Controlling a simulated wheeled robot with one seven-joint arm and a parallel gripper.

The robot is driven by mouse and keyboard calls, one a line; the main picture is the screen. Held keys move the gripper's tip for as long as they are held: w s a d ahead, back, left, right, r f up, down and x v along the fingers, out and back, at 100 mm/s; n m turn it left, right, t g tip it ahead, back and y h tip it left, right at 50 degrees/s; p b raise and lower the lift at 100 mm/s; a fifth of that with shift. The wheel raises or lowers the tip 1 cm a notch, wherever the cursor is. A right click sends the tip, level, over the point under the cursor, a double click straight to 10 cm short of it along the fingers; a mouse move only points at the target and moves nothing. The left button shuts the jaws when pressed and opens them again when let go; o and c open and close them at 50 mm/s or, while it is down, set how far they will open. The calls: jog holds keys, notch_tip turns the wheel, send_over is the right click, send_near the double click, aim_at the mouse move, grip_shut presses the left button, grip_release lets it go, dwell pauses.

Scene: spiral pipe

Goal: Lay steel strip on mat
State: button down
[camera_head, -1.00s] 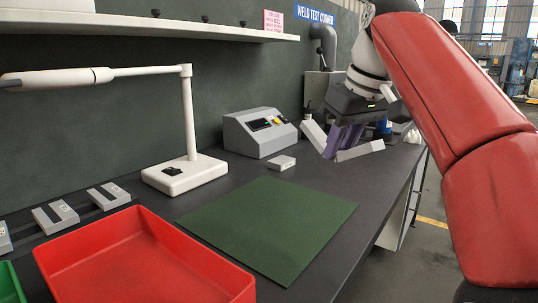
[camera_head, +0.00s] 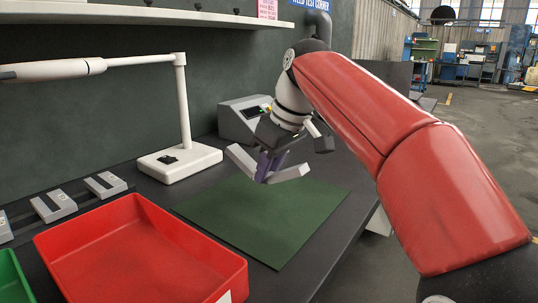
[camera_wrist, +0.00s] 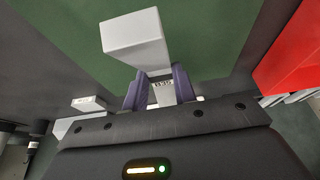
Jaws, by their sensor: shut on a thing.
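The steel strip (camera_head: 289,174) is pale grey and looks bent, with two flat arms meeting at an angle. My gripper (camera_head: 265,172), with purple fingers, is shut on its middle. In the wrist view, one pale arm of the strip (camera_wrist: 135,38) sticks out past the fingers (camera_wrist: 160,92), and a small dark marking shows between them. The green mat (camera_head: 255,225) lies flat on the dark bench and is empty. The strip appears above the mat's far part; the exact gap cannot be told. The mat also shows in the wrist view (camera_wrist: 215,30).
A red tray (camera_head: 140,255) stands front left, with a green bin (camera_head: 10,280) beside it. A white lamp base (camera_head: 180,162) is left of the mat. A grey control box (camera_head: 238,118) stands behind my gripper. Slotted grey blocks (camera_head: 54,206) line the left.

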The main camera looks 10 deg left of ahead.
aim_at(270, 202)
jog(key=shift+f, duration=0.75)
jog(key=shift+f+b, duration=0.95)
jog(key=shift+f, duration=0.4)
jog(key=c, duration=1.3)
grip_release()
jog(key=shift+o, duration=1.2)
jog(key=shift+f, duration=0.15)
jog(key=p+v, duration=0.1)
jog(key=v, duration=0.7)
jog(key=shift+p, duration=0.4)
